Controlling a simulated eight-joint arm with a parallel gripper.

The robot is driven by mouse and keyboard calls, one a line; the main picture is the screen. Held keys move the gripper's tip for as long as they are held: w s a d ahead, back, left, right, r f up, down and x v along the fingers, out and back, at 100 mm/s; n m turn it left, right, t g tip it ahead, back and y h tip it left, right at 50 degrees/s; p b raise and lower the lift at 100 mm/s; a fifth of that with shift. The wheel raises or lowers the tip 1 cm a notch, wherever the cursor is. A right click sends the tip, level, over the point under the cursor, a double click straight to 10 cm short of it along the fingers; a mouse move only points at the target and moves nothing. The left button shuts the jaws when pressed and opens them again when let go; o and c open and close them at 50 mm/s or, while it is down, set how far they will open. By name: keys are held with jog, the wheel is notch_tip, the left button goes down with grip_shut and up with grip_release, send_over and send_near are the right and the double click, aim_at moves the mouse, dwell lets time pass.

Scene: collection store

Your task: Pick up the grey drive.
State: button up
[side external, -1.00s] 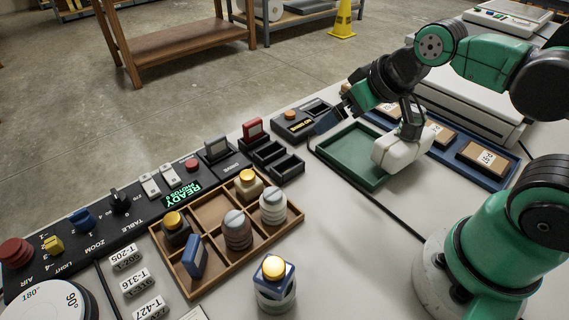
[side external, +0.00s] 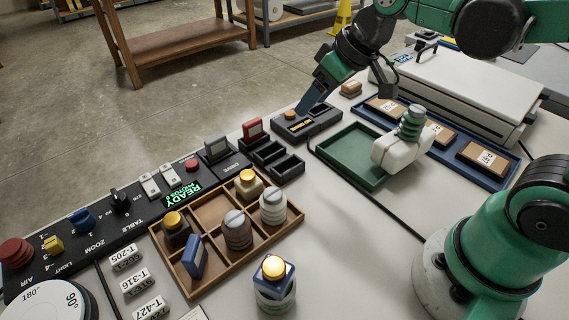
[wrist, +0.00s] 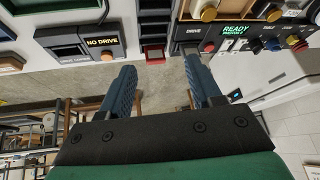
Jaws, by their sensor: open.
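The grey drive (side external: 216,148) stands upright in the black console, left of the red drive (side external: 252,130), in the side external view. In the wrist view the red drive (wrist: 154,54) shows just beyond the fingers; the grey drive appears to be partly visible near the right finger, its outline hard to make out. My gripper (side external: 308,102) is in the air above the black box marked NO DRIVE (side external: 298,124), right of both drives. In the wrist view my gripper (wrist: 158,80) has its blue fingers wide apart, with nothing between them.
Empty black slots (side external: 270,154) lie beside the red drive. A wooden divided tray (side external: 205,276) with several knobbed pieces is in front. A green tray (side external: 350,150) and a white block (side external: 385,154) bearing a green ringed piece (side external: 411,123) are at right. A red button (side external: 192,165) is near the grey drive.

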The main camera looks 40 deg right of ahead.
jog(key=w+a+f+n+g+y, duration=0.1)
jog(key=w+a+n+g+y, duration=0.25)
jog(key=w+n+y, duration=0.5)
jog(key=n+g+y, duration=0.2)
jog(key=n, duration=0.4)
send_near(216, 137)
jog(key=shift+r+m+t+x, duration=0.15)
jog(key=shift+x, duration=0.45)
jog(key=shift+r+m+t+x, duration=0.1)
jog(key=shift+x, duration=0.5)
jog(key=shift+s+a+f+n+y, duration=0.15)
jog(key=shift+f+n+y, duration=0.1)
jog(key=shift+f+n, duration=0.15)
jog(key=shift+f, duration=0.15)
jog(key=shift+a+f+n, duration=0.15)
jog(key=shift+a+n, duration=0.05)
jog(key=shift+n, duration=0.1)
jog(key=shift+x, duration=2.6)
grip_shut()
